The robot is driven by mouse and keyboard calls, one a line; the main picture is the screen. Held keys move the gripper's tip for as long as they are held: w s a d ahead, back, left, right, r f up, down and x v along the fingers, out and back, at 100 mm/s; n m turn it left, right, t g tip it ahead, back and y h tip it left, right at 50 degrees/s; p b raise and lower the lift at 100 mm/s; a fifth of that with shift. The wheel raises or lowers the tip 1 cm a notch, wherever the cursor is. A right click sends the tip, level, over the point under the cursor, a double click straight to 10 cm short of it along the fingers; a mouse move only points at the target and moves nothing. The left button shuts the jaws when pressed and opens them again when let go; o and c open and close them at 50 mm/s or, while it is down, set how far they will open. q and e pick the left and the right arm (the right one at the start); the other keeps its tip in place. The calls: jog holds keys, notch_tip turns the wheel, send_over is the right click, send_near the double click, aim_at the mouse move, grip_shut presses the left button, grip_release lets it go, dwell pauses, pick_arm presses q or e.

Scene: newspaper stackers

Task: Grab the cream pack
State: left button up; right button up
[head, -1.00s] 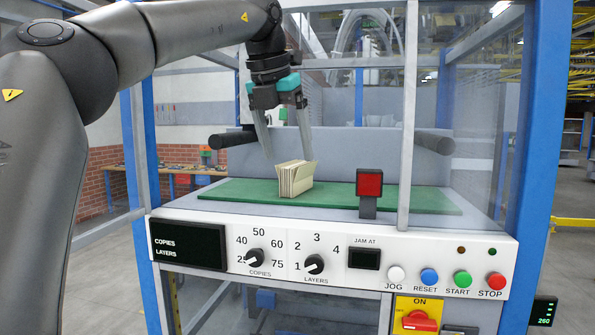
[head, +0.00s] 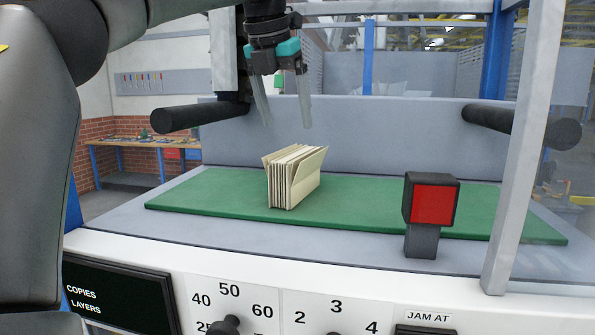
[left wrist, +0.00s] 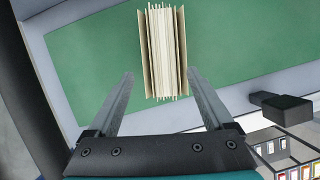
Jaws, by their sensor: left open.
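The cream pack (head: 293,177) stands on edge on a green mat (head: 213,196), its sheets slightly fanned at the top. My left gripper (head: 289,126) is open and empty above the pack, pointing down, with a clear gap to it. In the left wrist view the pack (left wrist: 163,52) lies beyond the two spread fingertips (left wrist: 160,77), roughly centred between their lines. The fingers do not touch it. My right gripper is not in view.
A red-faced block on a dark post (head: 432,203) stands right of the pack. Dark rollers stick out at left (head: 200,117) and right (head: 522,126). A grey frame post (head: 518,150) rises at right. The mat around the pack is clear.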

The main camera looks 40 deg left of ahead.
aim_at(294, 154)
pick_arm(q)
jog(key=x, duration=0.8)
jog(key=shift+d+f, duration=0.1)
jog(key=shift+d, duration=0.05)
jog(key=shift+w+f+p, duration=0.2)
jog(key=shift+f+p, duration=0.2)
jog(key=shift+f, duration=0.3)
jog(key=x, duration=0.1)
jog(key=p+x, duration=0.1)
jog(key=x, duration=0.2)
jog(key=shift+w+d+f, duration=0.1)
jog(key=shift+w, duration=0.05)
jog(key=shift+f, duration=0.2)
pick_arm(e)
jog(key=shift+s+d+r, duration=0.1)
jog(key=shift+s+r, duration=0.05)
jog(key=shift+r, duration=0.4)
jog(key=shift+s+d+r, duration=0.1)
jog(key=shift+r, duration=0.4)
pick_arm(q)
jog(key=shift+c, duration=0.2)
grip_shut()
jog(key=shift+w+r, duration=0.1)
